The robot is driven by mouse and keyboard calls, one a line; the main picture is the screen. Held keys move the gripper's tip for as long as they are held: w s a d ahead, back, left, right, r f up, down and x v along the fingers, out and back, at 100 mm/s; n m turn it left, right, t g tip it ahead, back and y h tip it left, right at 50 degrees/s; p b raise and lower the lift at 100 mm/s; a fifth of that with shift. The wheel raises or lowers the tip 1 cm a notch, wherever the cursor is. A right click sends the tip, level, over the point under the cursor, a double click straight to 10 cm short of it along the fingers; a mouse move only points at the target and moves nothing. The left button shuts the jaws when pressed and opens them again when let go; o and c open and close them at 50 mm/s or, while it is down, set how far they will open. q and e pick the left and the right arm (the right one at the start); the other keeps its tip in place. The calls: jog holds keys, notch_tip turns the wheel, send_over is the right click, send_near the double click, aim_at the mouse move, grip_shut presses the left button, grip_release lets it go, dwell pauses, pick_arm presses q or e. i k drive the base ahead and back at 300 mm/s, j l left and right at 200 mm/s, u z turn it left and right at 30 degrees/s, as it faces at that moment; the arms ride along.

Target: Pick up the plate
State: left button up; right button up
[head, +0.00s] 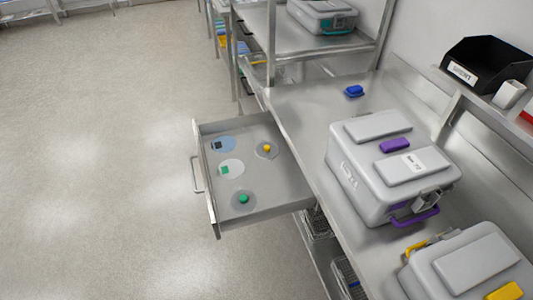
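No object is clearly a plate. The likeliest candidates are several flat round pieces in an open metal drawer (272,190). A bluish disc (230,143) with a dark square lies at the back left. A whitish disc (237,166) with a green square lies in front of it. A clear disc with a yellow knob (266,148) lies to the right. A clear disc with a green knob (243,199) lies nearest the drawer front. They are too small to identify further. Neither gripper is in view.
The drawer juts left from a steel counter (300,120). On the counter stand a grey case with purple latches (352,180), another grey case (470,262) with yellow latches, and a small blue object (354,91). A black bin (485,62) sits on the right shelf. The floor at left is clear.

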aim_at(242, 201)
jog(key=j+z, duration=0.4)
jog(key=j, duration=0.15)
jog(key=j+z, duration=0.4)
jog(key=j, duration=0.15)
jog(key=j+z, duration=0.4)
jog(key=j, duration=0.15)
